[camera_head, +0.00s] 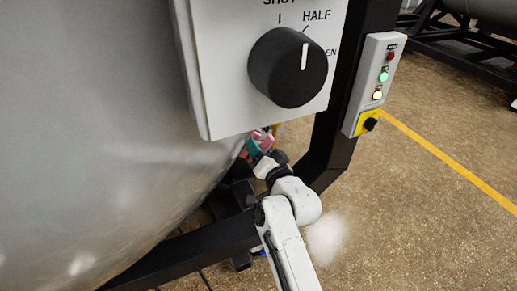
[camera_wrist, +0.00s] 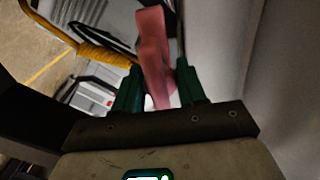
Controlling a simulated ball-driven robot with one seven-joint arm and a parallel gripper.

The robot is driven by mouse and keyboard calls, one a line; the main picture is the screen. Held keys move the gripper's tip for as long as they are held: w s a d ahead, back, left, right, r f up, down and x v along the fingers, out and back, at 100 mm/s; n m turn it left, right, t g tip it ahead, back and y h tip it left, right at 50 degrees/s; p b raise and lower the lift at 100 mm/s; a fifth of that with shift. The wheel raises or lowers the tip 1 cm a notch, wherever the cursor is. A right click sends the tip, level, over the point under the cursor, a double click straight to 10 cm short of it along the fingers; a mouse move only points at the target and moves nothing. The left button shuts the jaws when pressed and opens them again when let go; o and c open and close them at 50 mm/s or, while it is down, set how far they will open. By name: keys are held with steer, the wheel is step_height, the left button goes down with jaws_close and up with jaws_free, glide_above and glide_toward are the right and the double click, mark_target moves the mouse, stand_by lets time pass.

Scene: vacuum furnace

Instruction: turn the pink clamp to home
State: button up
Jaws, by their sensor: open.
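The pink clamp (camera_wrist: 153,48) is a long bar in the wrist view, running from the top centre down between the two green fingers of my gripper (camera_wrist: 160,78). The fingers stand open on either side of it. I cannot tell whether either finger touches it. In the camera_head view, only a small part of the pink clamp (camera_head: 265,138) shows, below the white panel and beside the teal fingers of my gripper (camera_head: 255,147). The clamp's pivot and any home mark are not clear.
A white panel with a large black knob (camera_head: 288,67) hangs above my gripper. The big grey vessel (camera_head: 90,130) fills the left. A dark frame post (camera_head: 335,140) and a small button box (camera_head: 377,80) stand to the right. Open floor lies beyond.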

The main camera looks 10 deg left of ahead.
steer(key=shift+c, duration=0.4)
jaws_close()
steer(key=shift+m+p, duration=0.3)
steer(key=shift+p, duration=0.05)
steer(key=m+p, duration=0.2)
steer(key=shift+r+m, duration=0.15)
steer(key=shift+m, duration=0.25)
steer(key=m+p, duration=0.3)
steer(key=m, duration=0.2)
steer(key=m+p, duration=0.2)
steer(key=m, duration=0.3)
steer(key=shift+m, duration=0.4)
steer(key=shift+m+p, duration=0.85)
steer(key=shift+m, duration=0.95)
steer(key=shift+f, duration=0.2)
